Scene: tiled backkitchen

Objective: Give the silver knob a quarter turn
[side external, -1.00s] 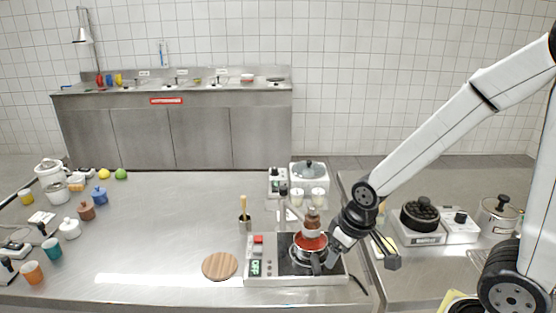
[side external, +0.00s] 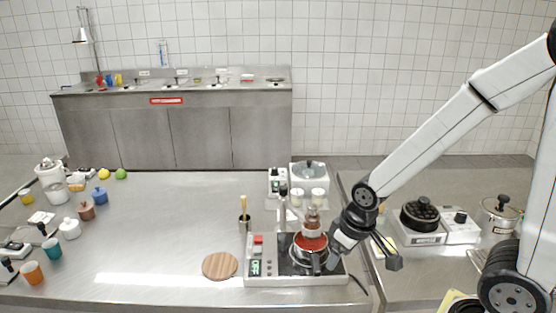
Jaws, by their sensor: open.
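The hotplate unit (side external: 295,281) stands near the front edge of the steel table, with a red switch (side external: 258,239) and a small green display (side external: 255,267) on its left panel. A red and metal pot (side external: 310,244) sits on its dark plate. Small controls sit beside the display, but I cannot single out the silver knob at this size. My gripper (side external: 330,256) is open, low at the right side of the pot. Its fingertips are hard to separate from the pot's dark handle, and I cannot tell whether they touch anything.
A round wooden board (side external: 220,266) lies left of the unit. A dark holder with a wooden-handled tool (side external: 244,223) and a white appliance (side external: 309,174) stand behind it. Cups and jars crowd the far left. The table's middle is clear.

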